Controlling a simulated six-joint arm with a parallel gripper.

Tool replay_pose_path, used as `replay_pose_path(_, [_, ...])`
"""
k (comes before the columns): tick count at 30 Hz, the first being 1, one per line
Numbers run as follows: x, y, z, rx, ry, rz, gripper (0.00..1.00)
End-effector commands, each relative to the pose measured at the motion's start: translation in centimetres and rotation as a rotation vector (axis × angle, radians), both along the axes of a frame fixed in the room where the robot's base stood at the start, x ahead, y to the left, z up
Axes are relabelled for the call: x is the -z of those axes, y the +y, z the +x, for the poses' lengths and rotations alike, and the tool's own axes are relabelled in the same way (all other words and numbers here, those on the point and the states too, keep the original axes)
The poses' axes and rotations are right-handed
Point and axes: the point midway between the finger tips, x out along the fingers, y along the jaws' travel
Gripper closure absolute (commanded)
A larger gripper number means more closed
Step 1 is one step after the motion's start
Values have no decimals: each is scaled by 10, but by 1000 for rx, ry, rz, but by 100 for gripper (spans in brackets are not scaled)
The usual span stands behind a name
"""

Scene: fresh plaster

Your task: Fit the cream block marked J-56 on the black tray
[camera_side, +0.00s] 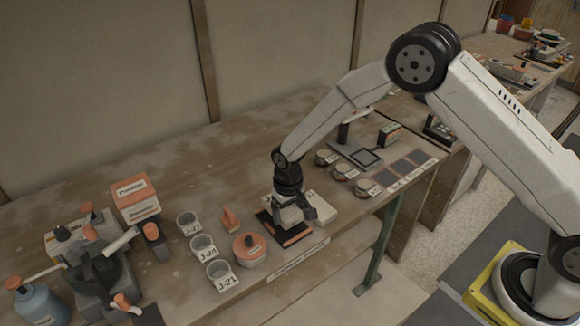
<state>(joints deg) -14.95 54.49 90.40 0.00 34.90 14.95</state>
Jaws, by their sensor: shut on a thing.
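My gripper (303,211) points down at the front part of the workbench, shut on a cream block (321,208). The jaws hide part of the block, and no J-56 marking can be read from here. The black tray (270,229), with orange strips, lies on the bench at and below the gripper, its left and front parts showing. The block overlaps the tray in this view, with its right part beyond the tray's visible edge. I cannot tell whether the block touches the tray or is held above it.
Grey labelled cups (203,247) and an orange-lidded round tub (249,249) stand left of the tray. Several round tins (342,173) and a row of dark squares (401,170) lie to the right. An orange and white box (136,198) stands farther left.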

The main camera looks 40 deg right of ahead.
Motion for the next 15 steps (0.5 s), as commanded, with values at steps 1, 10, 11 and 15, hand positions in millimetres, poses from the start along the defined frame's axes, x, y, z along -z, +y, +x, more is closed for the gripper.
replay_pose_path(1, [0,0,0,0,-1,0,78])
replay_pose_path(10, [2,0,0,0,0,0,78])
replay_pose_path(11, [3,0,0,0,0,0,78])
replay_pose_path(15, [6,0,0,0,0,0,78])
